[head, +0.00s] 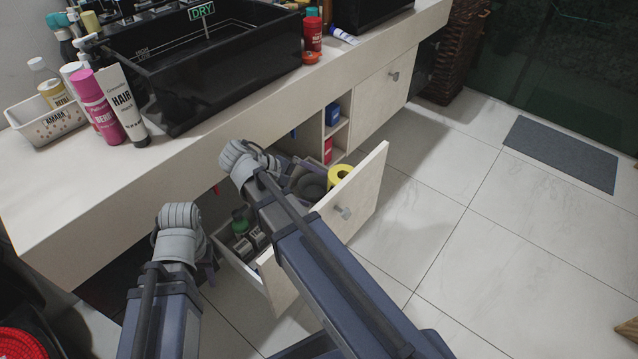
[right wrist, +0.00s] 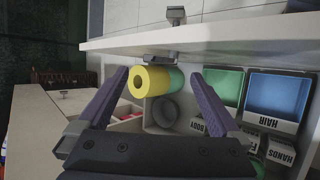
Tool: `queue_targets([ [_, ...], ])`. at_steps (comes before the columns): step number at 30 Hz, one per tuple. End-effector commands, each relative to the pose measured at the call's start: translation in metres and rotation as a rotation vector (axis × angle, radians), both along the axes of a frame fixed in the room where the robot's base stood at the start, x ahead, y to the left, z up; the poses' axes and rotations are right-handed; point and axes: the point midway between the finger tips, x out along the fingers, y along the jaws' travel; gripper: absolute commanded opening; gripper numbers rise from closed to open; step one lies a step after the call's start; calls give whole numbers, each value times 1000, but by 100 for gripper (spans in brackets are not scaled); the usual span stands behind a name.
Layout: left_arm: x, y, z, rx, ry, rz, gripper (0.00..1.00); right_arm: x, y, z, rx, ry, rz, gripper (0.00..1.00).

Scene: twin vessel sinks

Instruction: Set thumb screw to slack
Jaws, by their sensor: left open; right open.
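I cannot pick out a thumb screw in either view. The drawer (head: 352,203) below the counter stands pulled open. My right gripper (right wrist: 158,76) is open and empty over the drawer; its fingers frame a yellow ring-shaped roll (right wrist: 152,82) in the right wrist view, without clear contact. The roll also shows in the head view (head: 340,174). A grey round bowl (right wrist: 165,111) lies beside the roll. In the head view my right gripper is mostly hidden by its own wrist. My left gripper (head: 210,272) is left of the drawer, its fingers largely hidden behind the wrist.
A black vessel sink (head: 215,75) stands on the pale counter (head: 60,190). The drawer holds several bottles and boxes. Open tiled floor (head: 470,245) lies right.

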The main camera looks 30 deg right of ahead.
Motion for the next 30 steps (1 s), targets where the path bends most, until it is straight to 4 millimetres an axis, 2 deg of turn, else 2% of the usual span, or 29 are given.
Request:
queue_targets([
  [1, 0, 0, 8, 1, 0, 1, 45, 2, 5, 8, 1, 1, 2, 100],
  [5, 0, 0, 13, 2, 0, 3, 45, 2, 12, 13, 0, 0, 0, 100],
  [23, 0, 0, 13, 2, 0, 3, 45, 2, 15, 12, 3, -1, 0, 100],
  [26, 0, 0, 13, 2, 0, 3, 45, -6, 29, 4, 55, -10, 17, 100],
  [30, 0, 0, 13, 2, 0, 3, 45, -29, 78, -21, 240, -40, 57, 100],
])
